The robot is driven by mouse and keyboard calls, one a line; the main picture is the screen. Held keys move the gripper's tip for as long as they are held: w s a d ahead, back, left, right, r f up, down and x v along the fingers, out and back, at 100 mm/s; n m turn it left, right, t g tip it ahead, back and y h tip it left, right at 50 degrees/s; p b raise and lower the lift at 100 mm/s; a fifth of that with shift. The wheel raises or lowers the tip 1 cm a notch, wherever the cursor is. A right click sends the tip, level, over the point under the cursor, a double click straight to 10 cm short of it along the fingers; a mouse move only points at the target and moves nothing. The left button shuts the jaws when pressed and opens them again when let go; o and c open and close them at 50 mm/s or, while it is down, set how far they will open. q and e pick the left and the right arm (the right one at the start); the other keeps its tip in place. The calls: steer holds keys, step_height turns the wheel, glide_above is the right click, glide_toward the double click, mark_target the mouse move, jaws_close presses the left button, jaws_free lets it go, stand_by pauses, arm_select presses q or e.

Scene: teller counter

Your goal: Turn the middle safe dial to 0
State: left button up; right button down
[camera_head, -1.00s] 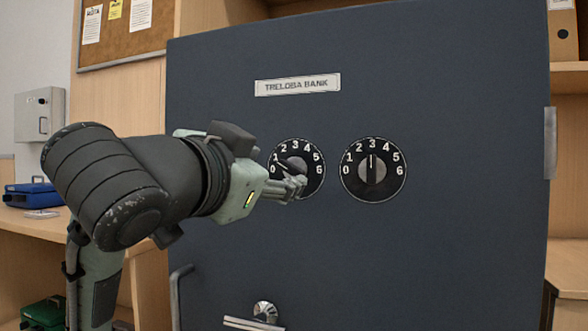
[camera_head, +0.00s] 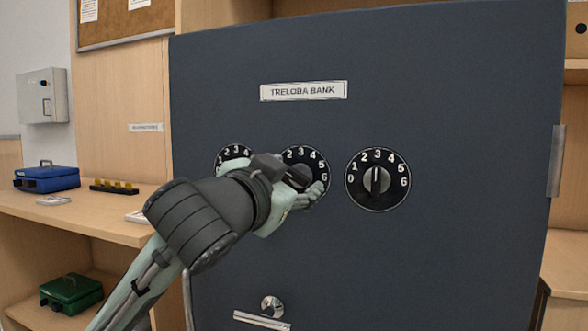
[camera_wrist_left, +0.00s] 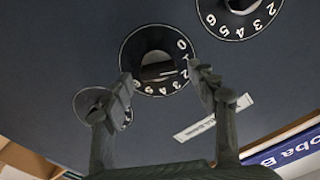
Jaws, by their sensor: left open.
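The middle dial (camera_head: 309,157) is a black disc with white numbers 0 to 6 on the dark blue safe door. My left gripper (camera_head: 308,192) is in front of its lower part and hides its left side and knob. In the left wrist view the middle dial (camera_wrist_left: 137,44) appears rotated, with its dark knob (camera_wrist_left: 155,68) between the spread fingers of my left gripper (camera_wrist_left: 160,75). The gripper is open; I cannot tell whether a finger touches the knob. The exact number the knob points to is unclear. My right gripper is not in view.
The left dial (camera_head: 233,151) is partly hidden by my arm; the right dial (camera_head: 378,180) points near 3. The safe door (camera_head: 450,100) carries a nameplate (camera_head: 303,90) and a metal handle (camera_head: 262,321). A shelf with a blue cash box (camera_head: 47,179) is at left.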

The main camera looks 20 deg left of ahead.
arm_select(q)
steer(key=shift+w, duration=0.5)
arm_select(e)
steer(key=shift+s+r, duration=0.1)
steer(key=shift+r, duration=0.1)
arm_select(q)
steer(key=c, duration=1.2)
steer(key=shift+o, duration=0.2)
steer(key=n+p, duration=0.2)
steer(key=n, duration=0.1)
steer(key=n+p, duration=0.1)
steer(key=n, duration=0.2)
steer(key=shift+a+p, duration=0.1)
steer(key=shift+p, duration=0.25)
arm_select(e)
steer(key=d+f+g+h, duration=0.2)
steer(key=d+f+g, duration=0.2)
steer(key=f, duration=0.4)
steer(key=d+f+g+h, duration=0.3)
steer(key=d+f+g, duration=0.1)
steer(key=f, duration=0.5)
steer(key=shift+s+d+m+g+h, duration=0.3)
arm_select(q)
steer(key=o, duration=1.2)
steer(key=shift+c, duration=0.2)
